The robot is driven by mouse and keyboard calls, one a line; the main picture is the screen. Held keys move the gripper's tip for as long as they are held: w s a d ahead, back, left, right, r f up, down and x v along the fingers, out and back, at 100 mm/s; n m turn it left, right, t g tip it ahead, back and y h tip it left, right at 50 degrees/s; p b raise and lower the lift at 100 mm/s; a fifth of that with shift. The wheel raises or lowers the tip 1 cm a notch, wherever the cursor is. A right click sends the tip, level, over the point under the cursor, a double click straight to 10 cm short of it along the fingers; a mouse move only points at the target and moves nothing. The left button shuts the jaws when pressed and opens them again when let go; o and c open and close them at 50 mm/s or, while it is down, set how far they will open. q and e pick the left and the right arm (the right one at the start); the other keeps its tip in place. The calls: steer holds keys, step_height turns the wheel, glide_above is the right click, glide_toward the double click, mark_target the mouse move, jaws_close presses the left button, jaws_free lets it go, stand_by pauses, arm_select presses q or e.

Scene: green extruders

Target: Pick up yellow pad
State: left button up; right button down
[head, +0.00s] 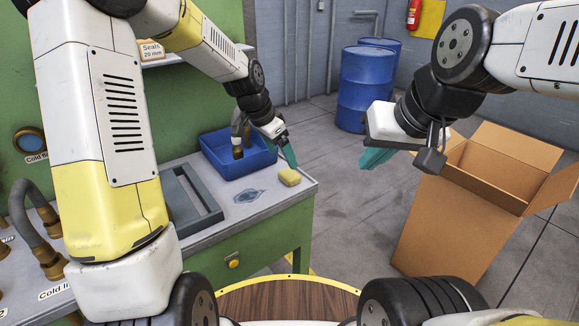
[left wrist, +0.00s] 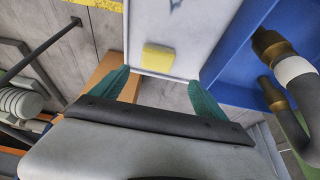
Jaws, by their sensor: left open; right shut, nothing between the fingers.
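The yellow pad (head: 289,177) lies on the grey bench top near its right corner. It also shows in the left wrist view (left wrist: 158,58), ahead of the fingers and between their lines. My left gripper (head: 287,153) is above and just behind the pad in the head view, its teal fingers pointing down. In the left wrist view its two teal fingers (left wrist: 155,82) are spread apart with nothing between them. My right gripper (head: 376,158) is shut and empty, raised over the floor to the right of the bench.
A blue bin (head: 222,160) with a hose fitting stands on the bench behind and left of the pad. A grey tray (head: 190,208) lies further left. An open cardboard box (head: 440,225) stands at the right. Blue drums (head: 362,90) stand at the back.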

mark_target(289, 173)
arm_select(q)
steer(key=x, duration=0.5)
steer(key=s+x, duration=0.1)
steer(key=x, duration=0.1)
steer(key=shift+a+f, duration=0.1)
steer(key=shift+f, duration=0.35)
steer(key=c, duration=1.5)
steer(key=shift+o, duration=0.2)
steer(key=shift+r, duration=0.8)
step_height(289, 173, up, 2)
steer(key=shift+r, duration=0.2)
steer(key=s+a, duration=0.1)
steer(key=s, duration=0.6)
steer(key=s+a+r, duration=0.1)
steer(key=s+a, duration=0.1)
steer(key=s, duration=0.6)
steer(key=shift+s+a, duration=0.35)
